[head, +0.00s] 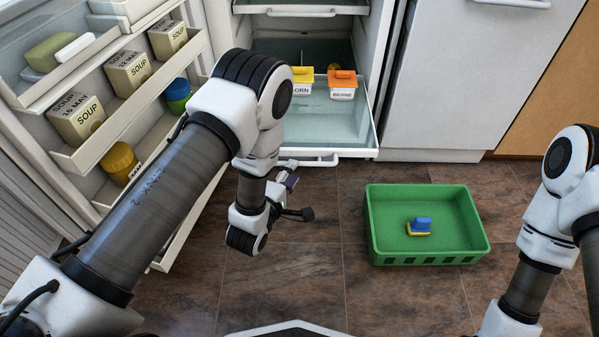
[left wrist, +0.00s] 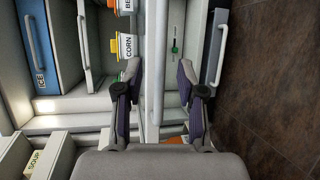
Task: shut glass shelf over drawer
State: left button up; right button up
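The glass shelf (head: 318,127) lies low in the open fridge. A tub labelled CORN (head: 301,80) and another tub (head: 342,84) stand on it. A white handle (head: 312,160) shows below its front. My left gripper (head: 290,174) is in front of the fridge, left of this handle, partly hidden by my wrist. In the left wrist view, its fingers (left wrist: 162,78) are apart with nothing held. The shelf's pale front edge (left wrist: 157,50) appears between the fingers, and the drawer handle (left wrist: 222,48) is to their right. Contact cannot be told. My right gripper is out of view.
The open fridge door at left holds SOUP boxes (head: 77,118) and jars (head: 121,162) in its racks. A green basket (head: 425,256) with a small blue-and-yellow item (head: 419,226) stands on the floor. The tiled floor between fridge and basket is clear.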

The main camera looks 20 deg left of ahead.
pick_arm(q)
jog(key=b+x, duration=0.2)
jog(key=x, duration=0.3)
jog(key=shift+f, duration=0.1)
grip_shut()
jog(key=shift+w+a, duration=0.1)
jog(key=shift+w, duration=0.05)
